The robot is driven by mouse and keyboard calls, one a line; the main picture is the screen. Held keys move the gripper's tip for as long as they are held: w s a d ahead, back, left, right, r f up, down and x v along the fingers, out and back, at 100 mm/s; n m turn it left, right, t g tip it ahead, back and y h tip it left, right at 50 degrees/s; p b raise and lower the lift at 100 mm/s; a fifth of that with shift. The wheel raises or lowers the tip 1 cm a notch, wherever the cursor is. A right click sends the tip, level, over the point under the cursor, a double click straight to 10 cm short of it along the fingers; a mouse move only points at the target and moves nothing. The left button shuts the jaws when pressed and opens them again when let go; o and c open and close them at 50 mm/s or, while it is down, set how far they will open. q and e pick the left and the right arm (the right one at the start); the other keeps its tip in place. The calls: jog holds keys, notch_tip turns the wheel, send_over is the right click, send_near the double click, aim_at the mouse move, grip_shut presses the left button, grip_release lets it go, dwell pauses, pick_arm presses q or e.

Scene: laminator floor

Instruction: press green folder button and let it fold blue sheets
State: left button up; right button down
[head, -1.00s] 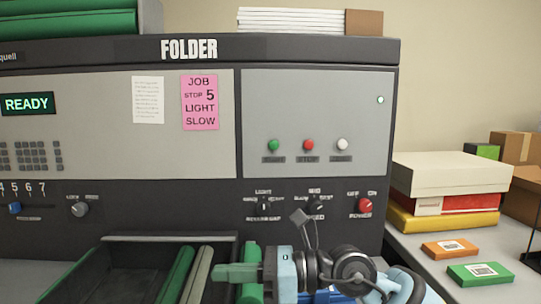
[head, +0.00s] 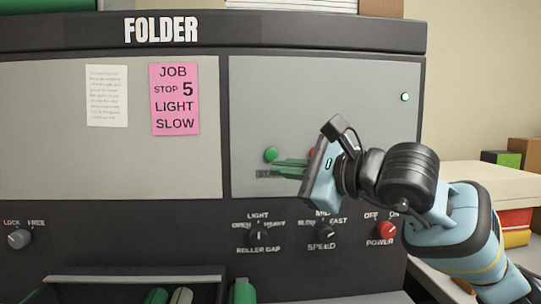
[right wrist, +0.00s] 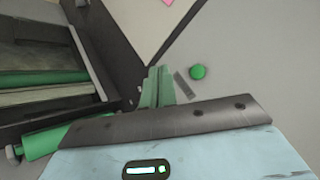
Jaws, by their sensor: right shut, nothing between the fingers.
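The green folder button (head: 271,154) sits on the grey upper panel of the folder (head: 60,110). My right gripper (head: 277,167) is shut and empty, its green fingers pointing left just below and right of the button. In the right wrist view the button (right wrist: 198,72) shows beside the fingers (right wrist: 158,88), with a gap in the picture; I cannot tell the depth between them and the panel. No blue sheets are recognisable. My left gripper is out of view.
Below the panel are the roller gap knob (head: 258,236), speed knob (head: 325,234) and red power knob (head: 386,230). A pink job card (head: 175,100) hangs on the left panel. Stacked boxes (head: 480,172) stand at right.

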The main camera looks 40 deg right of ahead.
aim_at(271, 155)
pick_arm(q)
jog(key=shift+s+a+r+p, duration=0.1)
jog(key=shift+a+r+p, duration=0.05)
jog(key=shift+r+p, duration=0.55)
pick_arm(e)
jog(key=w+d, duration=0.1)
jog(key=w, duration=0.1)
jog(key=w+d, duration=0.3)
jog(key=w, duration=0.2)
jog(key=shift+w+d, duration=0.1)
jog(key=shift+d, duration=0.1)
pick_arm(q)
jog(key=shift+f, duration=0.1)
pick_arm(e)
jog(key=shift+r, duration=0.1)
dwell(1.6)
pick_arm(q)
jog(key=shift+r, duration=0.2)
pick_arm(e)
jog(key=shift+w+d, duration=0.2)
jog(key=shift+w, duration=0.15)
